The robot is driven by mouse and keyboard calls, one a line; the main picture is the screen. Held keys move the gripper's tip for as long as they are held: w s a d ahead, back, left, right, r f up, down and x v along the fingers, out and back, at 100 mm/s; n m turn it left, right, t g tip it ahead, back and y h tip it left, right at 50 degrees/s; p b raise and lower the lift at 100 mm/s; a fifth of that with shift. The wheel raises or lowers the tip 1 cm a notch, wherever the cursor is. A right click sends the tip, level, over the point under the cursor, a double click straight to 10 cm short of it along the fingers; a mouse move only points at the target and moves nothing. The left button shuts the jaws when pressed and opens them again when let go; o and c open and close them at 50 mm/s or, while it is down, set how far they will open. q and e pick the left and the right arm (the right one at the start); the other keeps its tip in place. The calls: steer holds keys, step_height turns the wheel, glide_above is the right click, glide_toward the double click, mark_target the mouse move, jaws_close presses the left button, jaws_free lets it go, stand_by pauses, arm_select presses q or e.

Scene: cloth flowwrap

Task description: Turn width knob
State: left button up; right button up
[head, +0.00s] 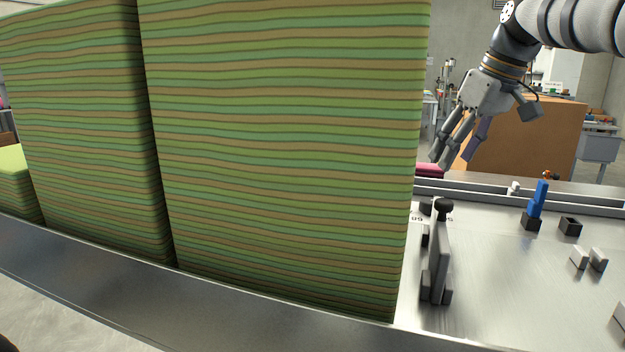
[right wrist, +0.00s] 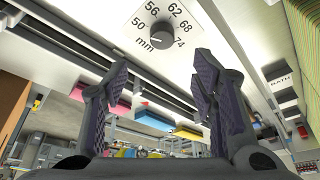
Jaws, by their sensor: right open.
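The width knob (right wrist: 157,38) is a dark round knob on a pale plate marked 50, 56, 62, 68, 74 and mm, at the top middle of the right wrist view. In the head view the dark knob (head: 426,206) shows only partly, between the striped stack and a black-topped upright lever (head: 441,250). My right gripper (head: 454,152) hangs above the far side of the metal table, apart from the knob. In the right wrist view its two fingers (right wrist: 163,88) are spread with nothing between them. My left gripper is not in view.
Tall green striped cloth stacks (head: 285,150) fill the left and middle and hide the table behind them. A blue upright piece (head: 537,200), a small black box (head: 570,226) and pale blocks (head: 588,259) stand on the metal table (head: 505,280). A brown panel (head: 530,140) stands behind.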

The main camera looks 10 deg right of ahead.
mark_target(431, 200)
steer(key=x, duration=1)
steer(key=shift+a+f, duration=0.15)
steer(key=shift+f, duration=0.25)
steer(key=shift+c, duration=0.6)
steer(key=shift+s, duration=0.1)
steer(key=c, duration=1)
